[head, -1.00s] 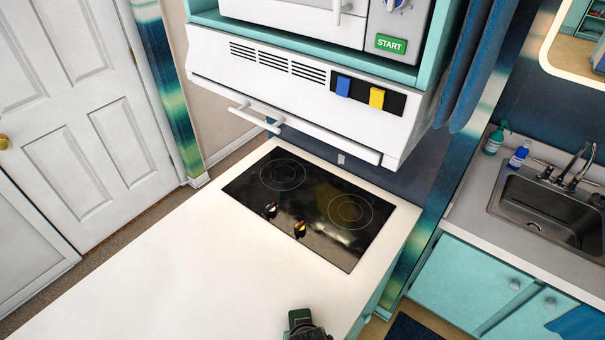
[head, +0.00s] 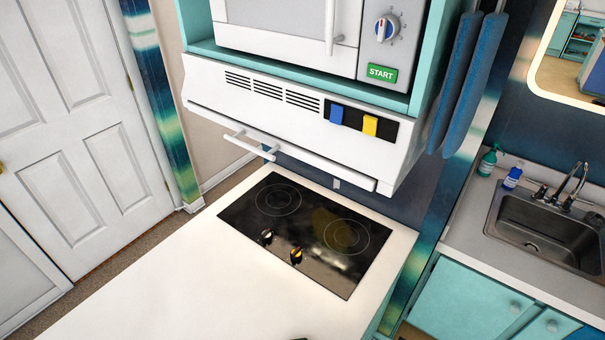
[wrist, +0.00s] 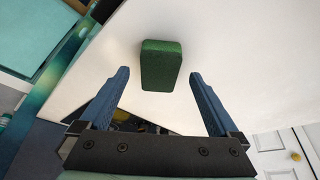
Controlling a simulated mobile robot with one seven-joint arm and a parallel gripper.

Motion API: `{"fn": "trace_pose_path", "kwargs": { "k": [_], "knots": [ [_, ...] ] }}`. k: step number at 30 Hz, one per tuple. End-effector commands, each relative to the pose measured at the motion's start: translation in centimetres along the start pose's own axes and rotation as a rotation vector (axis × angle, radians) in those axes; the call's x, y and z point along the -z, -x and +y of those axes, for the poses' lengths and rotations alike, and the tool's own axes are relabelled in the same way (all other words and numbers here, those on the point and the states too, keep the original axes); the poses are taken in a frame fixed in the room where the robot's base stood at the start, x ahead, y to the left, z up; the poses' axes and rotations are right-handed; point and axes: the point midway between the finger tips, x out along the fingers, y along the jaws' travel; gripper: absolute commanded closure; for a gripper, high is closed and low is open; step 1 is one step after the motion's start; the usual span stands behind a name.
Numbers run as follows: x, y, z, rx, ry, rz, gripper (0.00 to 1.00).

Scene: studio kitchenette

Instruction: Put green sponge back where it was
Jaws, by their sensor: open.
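The green sponge (wrist: 161,66) is a dark green block resting against the white countertop (wrist: 225,45) in the wrist view. My gripper (wrist: 159,76) has two blue fingers spread wide, one on each side of the sponge in the picture. A gap shows between each finger and the sponge, and nothing is held. How far the sponge lies beyond the fingertips is hard to tell.
The white counter (head: 190,280) holds a black cooktop (head: 305,235) with two knobs. A white range hood (head: 290,115) and a microwave (head: 290,30) overhang it. A steel sink (head: 545,230) with two bottles beside it is at right. The counter's front left is clear.

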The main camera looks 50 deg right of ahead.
Motion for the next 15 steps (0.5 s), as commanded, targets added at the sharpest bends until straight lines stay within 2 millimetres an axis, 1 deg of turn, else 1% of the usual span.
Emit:
{"fn": "trace_pose_path", "kwargs": {
  "k": [1, 9, 15],
  "knots": [
    [-0.1, 0.9, 0.0, 0.000, 0.002, 0.001, 0.03],
    [0.0, 5.3, 0.0, 0.001, 0.001, 0.003, 0.03],
    [0.0, 8.0, -0.1, 0.001, 0.000, 0.001, 0.03]
  ]
}}
